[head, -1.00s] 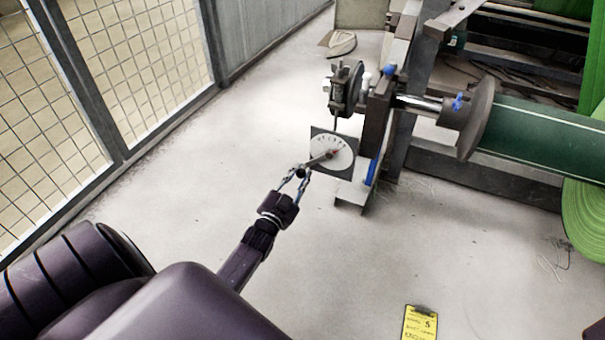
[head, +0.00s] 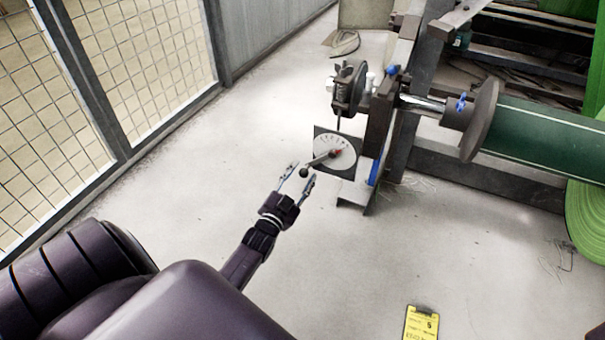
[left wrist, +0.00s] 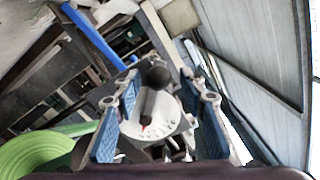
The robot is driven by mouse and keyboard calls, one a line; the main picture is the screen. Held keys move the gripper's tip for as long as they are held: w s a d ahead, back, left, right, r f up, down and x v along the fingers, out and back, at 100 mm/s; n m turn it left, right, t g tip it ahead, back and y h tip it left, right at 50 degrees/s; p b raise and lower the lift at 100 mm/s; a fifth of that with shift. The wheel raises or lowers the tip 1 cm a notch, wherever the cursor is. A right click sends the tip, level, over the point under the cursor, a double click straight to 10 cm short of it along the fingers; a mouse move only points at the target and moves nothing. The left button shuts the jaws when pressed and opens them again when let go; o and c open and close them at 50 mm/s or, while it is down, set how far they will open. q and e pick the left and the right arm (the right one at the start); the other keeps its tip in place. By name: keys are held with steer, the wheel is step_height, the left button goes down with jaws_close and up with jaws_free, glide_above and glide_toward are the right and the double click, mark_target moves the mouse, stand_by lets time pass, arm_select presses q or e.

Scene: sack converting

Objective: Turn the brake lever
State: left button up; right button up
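The brake lever (head: 318,161) is a short rod with a dark ball knob, mounted in front of a white dial plate (head: 338,150) with scale marks and a red pointer. In the head view the lever points left and down from the dial. My left gripper (head: 301,178) is open, its fingertips just short of the knob. In the left wrist view the dark knob (left wrist: 158,76) shows between and beyond the two blue-padded fingers (left wrist: 160,115), with the dial behind it. No contact is visible. My right gripper is in neither view.
The dial is on the machine frame (head: 380,130), beside a brake disc assembly (head: 347,88). A green roll (head: 545,135) on a shaft is at right. A mesh fence (head: 150,60) stands at left. A yellow clipboard (head: 420,324) lies on the floor. The floor between is clear.

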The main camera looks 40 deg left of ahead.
arm_select(q)
steer(key=v, duration=1.1)
steer(key=shift+s+d, duration=0.1)
steer(key=shift+s, duration=0.05)
